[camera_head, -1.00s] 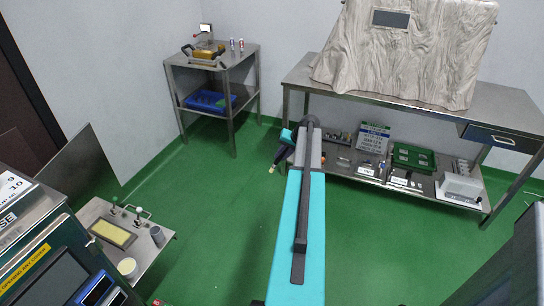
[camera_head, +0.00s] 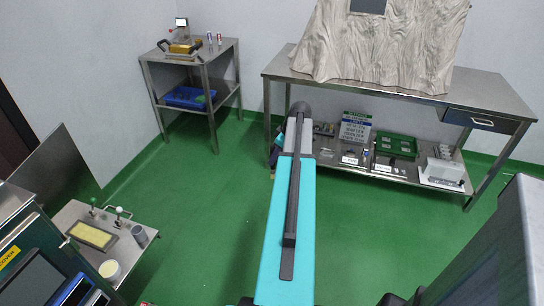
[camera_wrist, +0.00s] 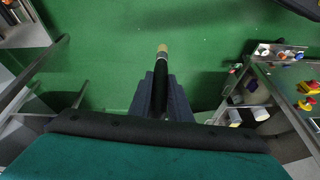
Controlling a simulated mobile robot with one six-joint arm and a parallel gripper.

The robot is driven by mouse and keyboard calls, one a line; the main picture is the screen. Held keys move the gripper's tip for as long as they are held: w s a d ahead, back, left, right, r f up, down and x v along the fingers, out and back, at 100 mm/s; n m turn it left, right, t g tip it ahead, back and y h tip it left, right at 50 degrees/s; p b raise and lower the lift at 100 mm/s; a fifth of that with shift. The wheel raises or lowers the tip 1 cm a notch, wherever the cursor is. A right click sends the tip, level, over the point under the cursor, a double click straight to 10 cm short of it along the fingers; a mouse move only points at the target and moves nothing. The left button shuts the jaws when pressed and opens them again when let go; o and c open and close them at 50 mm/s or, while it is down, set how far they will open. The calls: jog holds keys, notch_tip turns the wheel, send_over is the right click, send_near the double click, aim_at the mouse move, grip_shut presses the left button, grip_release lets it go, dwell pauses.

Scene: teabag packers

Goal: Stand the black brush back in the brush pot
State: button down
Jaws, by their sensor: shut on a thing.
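The black brush (camera_wrist: 160,92) shows in the wrist view with its pale tan end pointing away over the green floor. My gripper (camera_wrist: 161,78) is shut on it, with dark fingers on both sides. In the head view my gripper is mostly hidden behind my arm, and I cannot make out the brush clearly there. A grey pot (camera_head: 139,235), which looks like the brush pot, stands upright on the low steel table (camera_head: 150,252) at the lower left. My gripper is well apart from it, farther off and to the right.
A yellow-filled tray (camera_head: 92,235) and a cream round tub (camera_head: 110,269) are near the pot. A steel stand (camera_head: 205,58) is at the back left. A long steel bench (camera_head: 460,92) with a loaded lower shelf is at the back right. The green floor between is clear.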

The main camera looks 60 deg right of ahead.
jog(key=shift+s+a+r+n, duration=0.15)
jog(key=shift+s+a+n, duration=0.35)
jog(key=shift+s+n, duration=0.45)
jog(key=shift+w, duration=0.2)
